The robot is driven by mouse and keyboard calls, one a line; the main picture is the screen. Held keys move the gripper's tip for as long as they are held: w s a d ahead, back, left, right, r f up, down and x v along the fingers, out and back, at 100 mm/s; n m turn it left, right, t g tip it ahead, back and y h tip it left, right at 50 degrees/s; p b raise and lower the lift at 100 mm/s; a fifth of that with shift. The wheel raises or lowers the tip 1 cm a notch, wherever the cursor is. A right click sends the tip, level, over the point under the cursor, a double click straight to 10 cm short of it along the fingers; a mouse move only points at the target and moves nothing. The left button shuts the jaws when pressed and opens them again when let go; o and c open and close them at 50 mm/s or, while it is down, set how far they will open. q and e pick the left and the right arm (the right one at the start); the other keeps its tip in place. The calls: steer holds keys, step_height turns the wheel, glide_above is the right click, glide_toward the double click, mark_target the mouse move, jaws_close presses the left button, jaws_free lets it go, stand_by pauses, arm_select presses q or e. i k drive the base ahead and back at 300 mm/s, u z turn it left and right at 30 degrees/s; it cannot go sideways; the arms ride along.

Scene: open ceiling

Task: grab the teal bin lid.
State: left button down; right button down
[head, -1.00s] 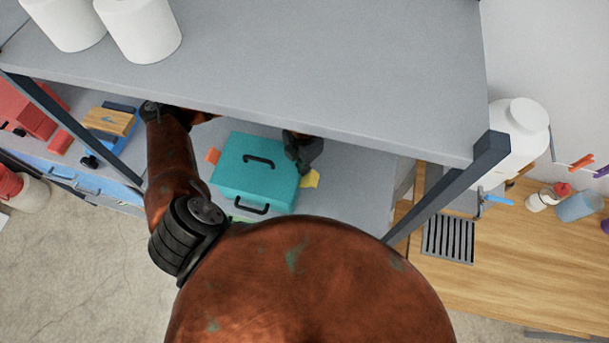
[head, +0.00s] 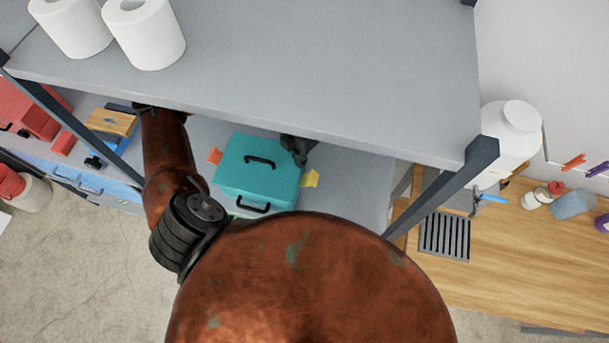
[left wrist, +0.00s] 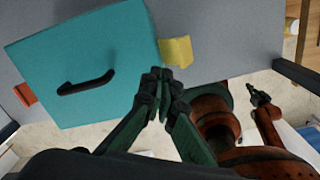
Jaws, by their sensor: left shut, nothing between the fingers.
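My left gripper (head: 299,150) is at the lid's far right corner in the head view, partly hidden by the upper shelf. In the left wrist view its fingertips (left wrist: 160,76) are together and empty, beside the lid's edge near a yellow tab. My right gripper (left wrist: 260,94) shows small in the left wrist view, away from the lid; its opening is unclear.
The upper shelf (head: 300,70) with white paper rolls (head: 146,33) overhangs the lid. A dark post (head: 440,195) stands at the right. An orange tab (head: 214,156) and a yellow tab (head: 311,179) flank the lid. Bare shelf (head: 355,190) lies to its right.

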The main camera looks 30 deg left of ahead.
mark_target(256, 166)
steer(key=k, duration=1.5)
